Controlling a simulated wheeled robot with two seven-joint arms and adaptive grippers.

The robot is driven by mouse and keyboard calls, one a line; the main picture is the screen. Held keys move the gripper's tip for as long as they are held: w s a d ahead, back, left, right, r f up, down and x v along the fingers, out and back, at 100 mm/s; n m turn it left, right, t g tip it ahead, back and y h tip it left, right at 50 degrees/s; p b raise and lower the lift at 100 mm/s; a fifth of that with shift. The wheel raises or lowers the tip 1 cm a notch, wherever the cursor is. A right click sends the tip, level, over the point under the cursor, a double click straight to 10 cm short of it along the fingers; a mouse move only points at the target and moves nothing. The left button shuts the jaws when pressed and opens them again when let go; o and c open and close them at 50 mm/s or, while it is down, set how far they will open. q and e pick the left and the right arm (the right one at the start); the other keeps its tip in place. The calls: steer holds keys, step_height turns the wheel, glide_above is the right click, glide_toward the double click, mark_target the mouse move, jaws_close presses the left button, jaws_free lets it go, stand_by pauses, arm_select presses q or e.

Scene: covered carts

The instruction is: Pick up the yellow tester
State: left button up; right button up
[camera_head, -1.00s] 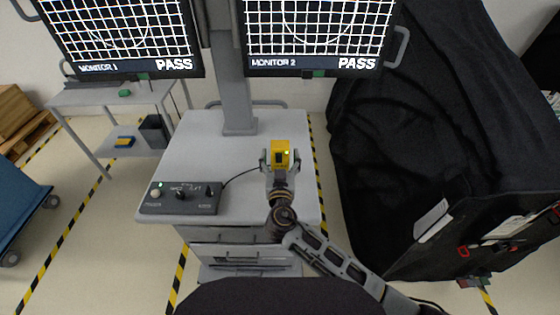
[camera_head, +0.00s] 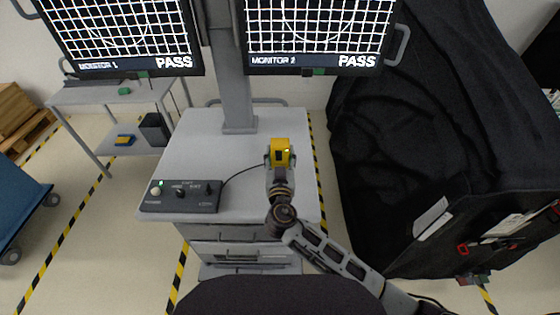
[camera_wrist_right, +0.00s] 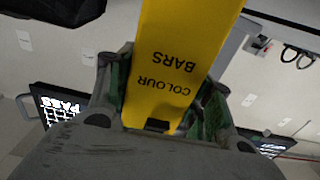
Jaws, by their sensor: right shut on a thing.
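The yellow tester (camera_head: 280,150) is at the right side of the grey cart top in the head view. My right gripper (camera_head: 280,162) is shut on it, with a finger on each side. In the right wrist view the yellow tester (camera_wrist_right: 172,75) fills the middle, lettered "COLOUR BARS", between the green-padded fingers of my right gripper (camera_wrist_right: 165,100). I cannot tell from the head view whether the tester touches the cart top. My left gripper is not in view.
A dark control box (camera_head: 180,197) with knobs sits on the front left of the cart top (camera_head: 200,150), with a black cable. Two monitors reading PASS hang above. A black-covered cart (camera_head: 400,150) stands close on the right. A side table (camera_head: 90,97) is at left.

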mark_target(280, 142)
steer(key=shift+r, duration=0.15)
steer(key=shift+r+b, duration=0.65)
steer(key=shift+r, duration=4.25)
steer(key=shift+f, duration=0.2)
steer(key=shift+f+b, duration=1.25)
steer(key=shift+b, duration=0.2)
steer(key=shift+f+b, duration=0.3)
steer(key=shift+b, duration=0.05)
steer(key=shift+f, duration=0.15)
steer(key=shift+f+b, duration=0.75)
steer(key=shift+b, duration=0.1)
steer(key=shift+f+b, duration=0.6)
